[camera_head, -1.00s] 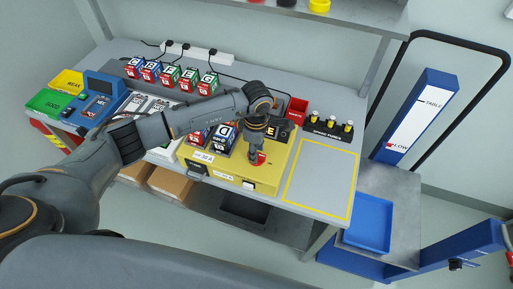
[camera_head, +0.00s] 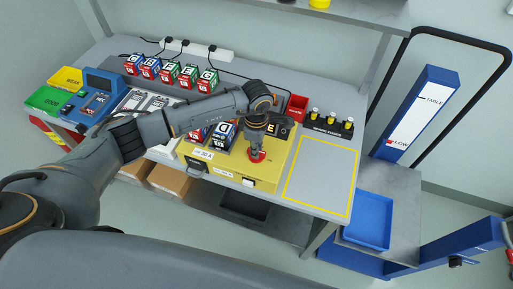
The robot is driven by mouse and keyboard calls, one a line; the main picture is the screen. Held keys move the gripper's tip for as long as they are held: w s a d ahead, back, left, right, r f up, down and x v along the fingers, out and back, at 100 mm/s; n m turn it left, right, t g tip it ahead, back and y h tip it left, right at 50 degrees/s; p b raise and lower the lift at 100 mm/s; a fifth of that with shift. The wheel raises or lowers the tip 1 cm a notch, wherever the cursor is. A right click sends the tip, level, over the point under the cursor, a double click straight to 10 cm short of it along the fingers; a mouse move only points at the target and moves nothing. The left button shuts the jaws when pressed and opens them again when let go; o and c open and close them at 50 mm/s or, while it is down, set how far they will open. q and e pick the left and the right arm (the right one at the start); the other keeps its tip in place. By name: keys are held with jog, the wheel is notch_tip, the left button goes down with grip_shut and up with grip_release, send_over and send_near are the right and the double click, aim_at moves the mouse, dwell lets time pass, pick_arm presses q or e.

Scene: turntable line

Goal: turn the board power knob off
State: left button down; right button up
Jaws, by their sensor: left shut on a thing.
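A yellow board (camera_head: 237,172) lies near the front edge of the bench, with blocks standing on it. A red knob (camera_head: 257,156) sits on the board's right part. My left gripper (camera_head: 255,149) points down at the knob from above and is shut on it; the fingers hide much of it. My left arm crosses the bench and covers part of the board behind. My right gripper does not show.
Lettered blocks (camera_head: 170,72) stand in a row at the back. A black fuse holder (camera_head: 331,124) and a red bin (camera_head: 297,105) stand right of the board. The yellow-outlined area (camera_head: 321,178) is empty. A blue tray (camera_head: 369,220) sits lower at the right.

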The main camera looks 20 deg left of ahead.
pick_arm(q)
jog(key=n+b, duration=0.2)
jog(key=n, duration=0.1)
jog(key=shift+f+n+b, duration=0.2)
jog(key=shift+n+b, duration=0.1)
jog(key=shift+b, duration=0.05)
jog(key=n+b, duration=0.3)
jog(key=n, duration=0.2)
jog(key=n+b, duration=0.2)
jog(key=n, duration=0.3)
jog(key=shift+b, duration=0.3)
jog(key=shift+r+n+b, duration=0.15)
jog(key=shift+n+b, duration=0.55)
jog(key=shift+n, duration=1.2)
jog(key=c, duration=1.3)
grip_release()
